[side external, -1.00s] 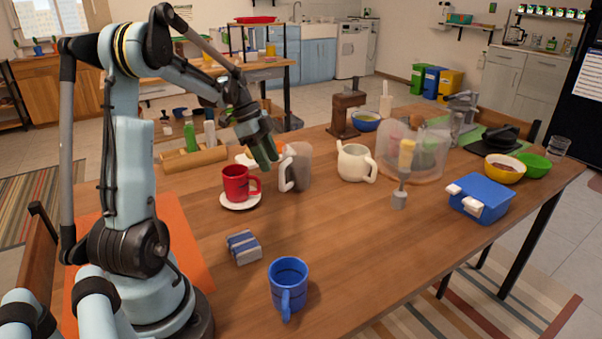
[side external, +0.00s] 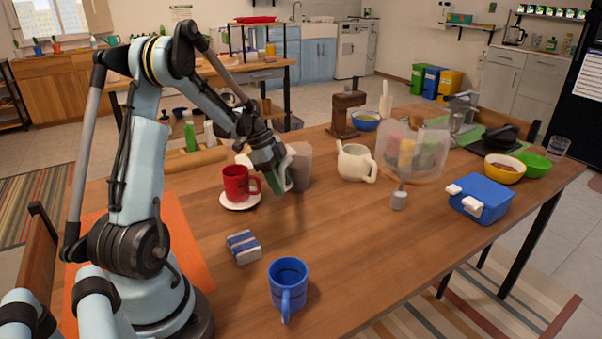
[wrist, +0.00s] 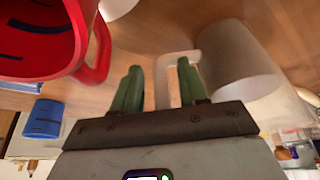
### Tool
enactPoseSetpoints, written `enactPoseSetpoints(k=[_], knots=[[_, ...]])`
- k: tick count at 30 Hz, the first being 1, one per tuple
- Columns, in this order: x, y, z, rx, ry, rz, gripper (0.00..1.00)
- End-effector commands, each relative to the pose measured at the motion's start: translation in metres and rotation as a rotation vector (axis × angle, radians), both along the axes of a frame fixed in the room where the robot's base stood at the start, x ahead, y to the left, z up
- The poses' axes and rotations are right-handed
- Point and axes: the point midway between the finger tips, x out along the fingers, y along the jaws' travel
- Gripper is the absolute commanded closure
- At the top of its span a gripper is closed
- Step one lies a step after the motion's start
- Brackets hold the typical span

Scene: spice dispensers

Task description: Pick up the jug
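The jug is a translucent grey vessel with a white handle; it stands upright on the wooden table in the side external view (side external: 300,168), and its body shows in the wrist view (wrist: 240,62). My gripper (side external: 279,188) is low at its handle side, pointing down. In the wrist view, the green fingers of my gripper (wrist: 158,88) are spread apart, with the white handle (wrist: 172,68) in the gap between them. I see clear space beside the handle, so the fingers do not look closed on it. My gripper partly hides the handle in the side view.
A red mug (side external: 236,183) on a white saucer (side external: 241,205) stands close to my gripper on the left. A white teapot (side external: 353,163) stands right of the jug. A blue mug (side external: 288,279) and a blue-and-white block (side external: 243,247) are nearer the front. The middle front table is clear.

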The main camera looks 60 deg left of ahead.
Motion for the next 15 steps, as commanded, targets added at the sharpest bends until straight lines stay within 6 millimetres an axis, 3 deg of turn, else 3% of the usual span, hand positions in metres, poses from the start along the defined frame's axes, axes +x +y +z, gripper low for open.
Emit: enactPoseSetpoints(k=[1,8,15], knots=[[-0.0001,0.0001,0.0002,0.0,0.0,0.0,0.66],[-0.0002,0.0,0.0004,0.0,0.0,0.0,1.0],[-0.0002,0.0001,0.0005,0.0,0.0,0.0,1.0]])
